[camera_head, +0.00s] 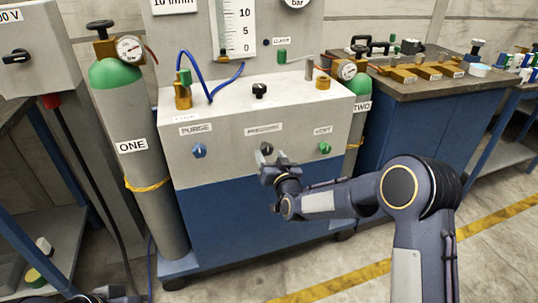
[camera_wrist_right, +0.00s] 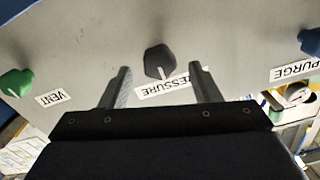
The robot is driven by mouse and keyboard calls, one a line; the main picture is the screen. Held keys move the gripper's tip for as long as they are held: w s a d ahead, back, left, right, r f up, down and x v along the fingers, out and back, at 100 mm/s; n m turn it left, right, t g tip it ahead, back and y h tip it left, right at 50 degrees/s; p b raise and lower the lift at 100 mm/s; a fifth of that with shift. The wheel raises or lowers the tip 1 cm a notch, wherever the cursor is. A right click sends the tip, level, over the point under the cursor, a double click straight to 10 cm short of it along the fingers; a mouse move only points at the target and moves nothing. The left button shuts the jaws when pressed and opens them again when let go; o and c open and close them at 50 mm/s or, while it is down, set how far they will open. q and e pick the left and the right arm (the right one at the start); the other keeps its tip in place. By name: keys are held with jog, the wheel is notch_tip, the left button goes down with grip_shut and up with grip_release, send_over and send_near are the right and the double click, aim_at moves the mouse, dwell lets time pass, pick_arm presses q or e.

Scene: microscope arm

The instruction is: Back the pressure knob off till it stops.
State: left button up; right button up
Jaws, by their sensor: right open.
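The pressure knob (camera_wrist_right: 160,62) is a dark knob with a pale pointer on the grey panel, beside the PRESSURE label (camera_wrist_right: 168,86). In the head view the knob (camera_head: 267,149) shows just above my right gripper (camera_head: 272,165), below its label (camera_head: 264,128). In the right wrist view my right gripper (camera_wrist_right: 160,85) is open, one finger to each side of the knob's near side. The fingers appear apart from the knob; the exact gap in depth cannot be told. My left gripper is not clearly visible; only a bit of dark arm shows at the bottom left of the head view.
The blue purge knob (camera_head: 199,150) and green vent knob (camera_head: 324,148) sit on either side on the same panel. Gas cylinder ONE (camera_head: 125,150) stands left of the cabinet, cylinder TWO (camera_head: 361,100) right. A workbench (camera_head: 420,92) with brass parts stands at the right.

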aim_at(267, 149)
jog(key=shift+x, duration=1.15)
jog(key=c, duration=1)
